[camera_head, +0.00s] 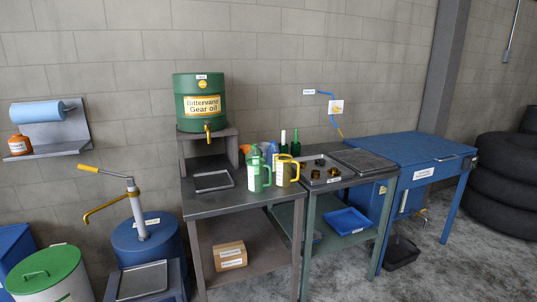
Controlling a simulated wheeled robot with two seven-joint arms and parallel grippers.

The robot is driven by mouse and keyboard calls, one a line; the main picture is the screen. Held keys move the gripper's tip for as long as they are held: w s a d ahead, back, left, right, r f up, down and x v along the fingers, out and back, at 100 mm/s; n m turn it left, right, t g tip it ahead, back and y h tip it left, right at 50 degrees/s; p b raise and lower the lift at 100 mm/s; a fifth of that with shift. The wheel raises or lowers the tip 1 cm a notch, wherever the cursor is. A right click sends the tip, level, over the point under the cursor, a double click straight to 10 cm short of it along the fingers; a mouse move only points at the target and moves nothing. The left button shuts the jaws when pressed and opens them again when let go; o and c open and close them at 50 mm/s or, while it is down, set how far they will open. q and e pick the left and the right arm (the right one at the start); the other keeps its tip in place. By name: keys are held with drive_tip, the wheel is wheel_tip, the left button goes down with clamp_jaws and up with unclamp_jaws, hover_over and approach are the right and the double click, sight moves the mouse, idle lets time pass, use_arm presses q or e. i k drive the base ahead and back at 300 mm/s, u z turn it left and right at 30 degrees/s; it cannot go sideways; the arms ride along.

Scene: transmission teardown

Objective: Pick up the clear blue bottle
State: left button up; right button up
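A group of bottles and jugs stands at the right end of the dark metal bench (222,205). A blue bottle (272,149) shows among them, partly hidden behind a green jug (257,173) and a yellow jug (286,171). It appears upright. At this size I cannot tell whether it is clear. Neither of my grippers is in view.
A green gear oil drum (199,92) stands on a raised shelf. A grey tray (213,181) lies on the bench. A parts bench (310,194) and a blue table (419,148) stand to the right. Pump barrel (150,245) and green-lidded bin (45,272) stand left.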

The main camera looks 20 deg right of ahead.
sight(273, 149)
drive_tip(key=k, duration=1.25)
drive_tip(key=z, duration=0.45)
drive_tip(key=i, duration=0.3)
drive_tip(key=z, duration=1.25)
drive_tip(key=i, duration=0.85)
drive_tip(key=z, duration=0.9)
drive_tip(key=i, duration=1.5)
drive_tip(key=u, duration=0.4)
drive_tip(key=i, duration=0.95)
drive_tip(key=u, duration=1.4)
drive_tip(key=i, duration=0.7)
drive_tip(key=u, duration=0.75)
